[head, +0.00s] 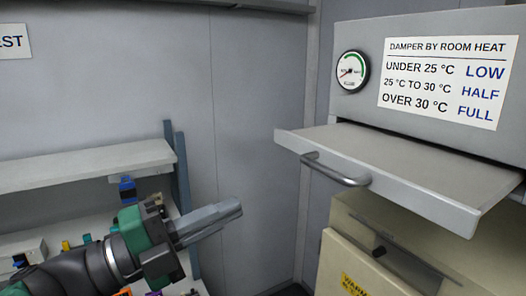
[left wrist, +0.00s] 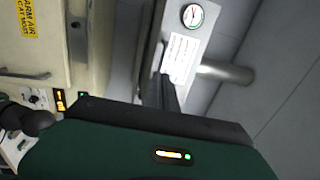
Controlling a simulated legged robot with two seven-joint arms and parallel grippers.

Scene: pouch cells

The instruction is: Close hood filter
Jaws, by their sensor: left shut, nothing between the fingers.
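The hood filter (head: 420,175) is a flat grey drawer-like panel. It sticks out of the slot in the grey hood housing (head: 345,105) at the right of the head view. A bar handle (head: 335,170) is fixed to its front edge. My left gripper (head: 238,209) is shut and empty, in the air to the left of the handle and a little lower, apart from it. In the left wrist view its dark fingers (left wrist: 168,92) point up the picture, toward the hood. My right gripper is not in view.
The housing carries a round gauge (head: 352,71) and a damper sign (head: 447,82). Below the filter stands a cream cabinet (head: 350,262) with a warning label. A shelf (head: 85,165) with small items beneath is at the left. A pipe (left wrist: 226,73) shows in the wrist view.

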